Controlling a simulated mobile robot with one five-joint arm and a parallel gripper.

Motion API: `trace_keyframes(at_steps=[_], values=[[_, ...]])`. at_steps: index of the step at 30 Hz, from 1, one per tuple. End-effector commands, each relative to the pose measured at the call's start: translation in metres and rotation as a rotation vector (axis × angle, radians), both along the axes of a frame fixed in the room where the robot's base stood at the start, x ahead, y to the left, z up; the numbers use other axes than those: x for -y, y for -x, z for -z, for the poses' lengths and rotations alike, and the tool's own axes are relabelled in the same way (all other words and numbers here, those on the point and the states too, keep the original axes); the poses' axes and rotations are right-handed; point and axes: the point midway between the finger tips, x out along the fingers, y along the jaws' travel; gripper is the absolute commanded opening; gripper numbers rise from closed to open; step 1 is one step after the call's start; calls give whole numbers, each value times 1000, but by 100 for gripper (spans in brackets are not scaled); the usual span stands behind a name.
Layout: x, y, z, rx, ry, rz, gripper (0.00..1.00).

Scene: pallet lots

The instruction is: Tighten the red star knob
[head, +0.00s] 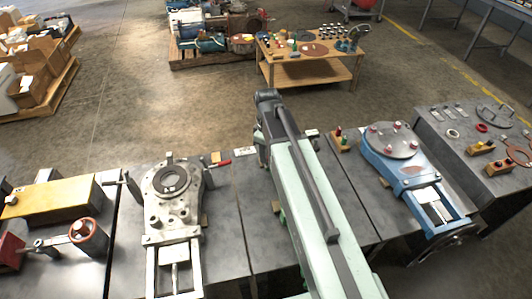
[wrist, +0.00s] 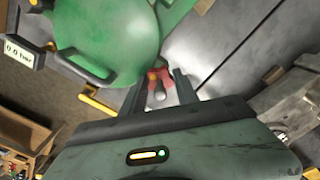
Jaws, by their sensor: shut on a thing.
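The red star knob (wrist: 153,76) shows in the wrist view, beside the rim of a round green lid (wrist: 115,35) with a dark bar handle. A pale, rounded part lies just below the knob. My gripper (wrist: 159,83) is shut on the red star knob, with one finger on each side of it. In the head view my arm reaches forward over the middle of the bench, and it hides the knob and most of the green machine there.
A small gauge reading 0.0 bar (wrist: 20,52) stands beside the lid. A grey machine (head: 172,205) with a red-handled lever stands left of my arm, and a blue one (head: 410,170) right. A wooden table (head: 310,65) stands behind.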

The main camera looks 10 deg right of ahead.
Motion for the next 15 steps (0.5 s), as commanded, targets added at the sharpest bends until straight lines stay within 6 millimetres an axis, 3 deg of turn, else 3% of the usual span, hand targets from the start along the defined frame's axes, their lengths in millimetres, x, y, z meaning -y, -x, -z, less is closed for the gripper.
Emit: trace_keyframes(at_steps=[15], values=[[0, 0, 0, 0, 1, 419, 0]])
